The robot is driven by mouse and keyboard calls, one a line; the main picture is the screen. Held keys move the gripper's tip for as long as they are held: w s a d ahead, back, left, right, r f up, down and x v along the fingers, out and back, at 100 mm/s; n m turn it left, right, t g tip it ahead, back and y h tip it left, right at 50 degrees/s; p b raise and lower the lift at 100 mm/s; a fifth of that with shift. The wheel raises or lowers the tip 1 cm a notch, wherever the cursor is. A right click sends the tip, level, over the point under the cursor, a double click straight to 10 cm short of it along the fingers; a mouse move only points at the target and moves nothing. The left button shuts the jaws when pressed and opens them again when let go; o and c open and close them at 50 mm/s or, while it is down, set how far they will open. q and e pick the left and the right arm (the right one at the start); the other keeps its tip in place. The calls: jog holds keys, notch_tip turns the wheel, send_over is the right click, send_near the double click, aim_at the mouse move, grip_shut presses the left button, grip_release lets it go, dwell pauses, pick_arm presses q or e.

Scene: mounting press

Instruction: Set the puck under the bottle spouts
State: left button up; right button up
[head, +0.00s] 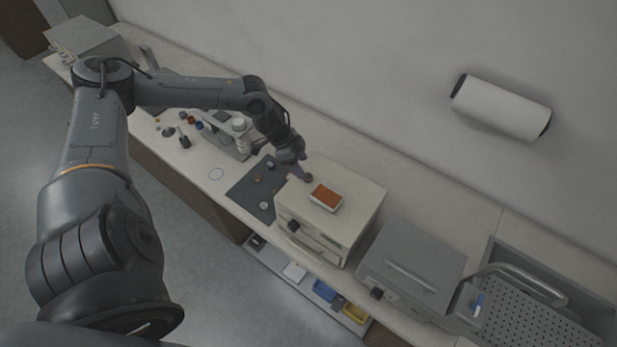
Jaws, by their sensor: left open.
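My left gripper (301,172) reaches in from the upper left. It is open, with its fingertips at the left top edge of a cream box-shaped machine (355,197). A small brown round piece (308,177), possibly the puck, shows right at the fingertips; I cannot tell whether they touch it. Other small round pieces, one of them pale (264,205), lie on a dark mat (241,192) left of the machine. I cannot make out any bottle spouts. My right gripper is not in view.
An orange-topped white tray (325,197) lies on the cream machine. A grey lidded box (412,262) and a sink with a perforated board (525,318) stand to the right. Small jars (186,121) and a white upright instrument (240,128) stand behind my left forearm's side of the bench.

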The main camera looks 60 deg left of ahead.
aim_at(308, 178)
pick_arm(q)
jog(key=shift+p+x, duration=0.5)
jog(key=shift+x, duration=2.15)
jog(key=shift+s+d, duration=0.1)
jog(key=shift+s, duration=0.05)
jog(key=shift+c, duration=0.2)
grip_shut()
jog(key=shift+r, duration=0.1)
